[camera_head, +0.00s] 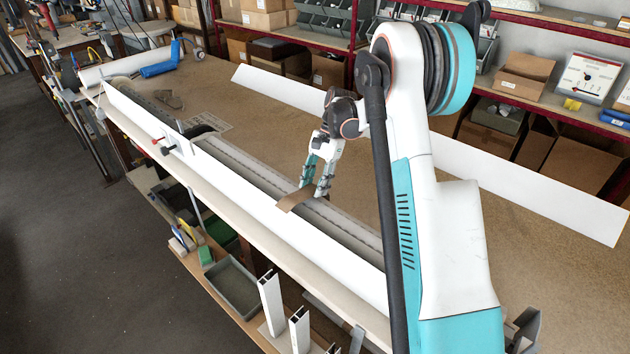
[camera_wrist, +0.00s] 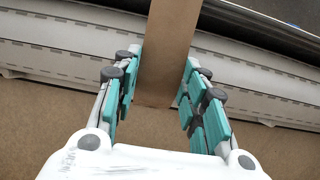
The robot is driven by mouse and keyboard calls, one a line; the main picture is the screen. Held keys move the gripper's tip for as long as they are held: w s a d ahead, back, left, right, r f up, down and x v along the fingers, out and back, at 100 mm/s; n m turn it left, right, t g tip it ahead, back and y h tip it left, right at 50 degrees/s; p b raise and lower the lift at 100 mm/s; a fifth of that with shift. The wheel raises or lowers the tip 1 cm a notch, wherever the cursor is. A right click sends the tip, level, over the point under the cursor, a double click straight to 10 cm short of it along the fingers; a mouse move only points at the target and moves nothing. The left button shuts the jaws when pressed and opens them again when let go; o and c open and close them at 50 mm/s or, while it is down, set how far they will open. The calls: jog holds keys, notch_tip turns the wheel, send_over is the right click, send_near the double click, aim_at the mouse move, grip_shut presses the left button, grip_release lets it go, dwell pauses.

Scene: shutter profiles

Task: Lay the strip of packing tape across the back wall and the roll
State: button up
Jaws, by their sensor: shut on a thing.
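My gripper (camera_head: 311,188) points down over the long bench and is shut on the strip of brown packing tape (camera_head: 293,201). In the wrist view the tape (camera_wrist: 168,45) runs from between my teal finger pads (camera_wrist: 158,98) up across the pale slatted roll (camera_wrist: 70,55). In the head view the roll (camera_head: 245,163) lies lengthwise behind a long white wall (camera_head: 235,182). The tape's free end reaches towards that wall's top edge. I cannot tell whether the tape touches the wall or the roll.
A long white board (camera_head: 480,165) lies along the bench behind my arm. A red-handled clamp (camera_head: 165,145) sits on the white wall. A blue tool (camera_head: 160,68) lies at the far end. White profiles (camera_head: 270,303) stand below the front edge. Shelves with boxes (camera_head: 525,75) line the back.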

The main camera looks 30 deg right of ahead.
jog(key=shift+f, duration=0.5)
jog(key=shift+f+b, duration=0.4)
jog(key=shift+b, duration=0.2)
jog(key=o, duration=0.8)
jog(key=shift+r, duration=0.1)
jog(key=v, duration=1.1)
jog(key=shift+d+r, duration=0.2)
jog(key=shift+r, duration=0.15)
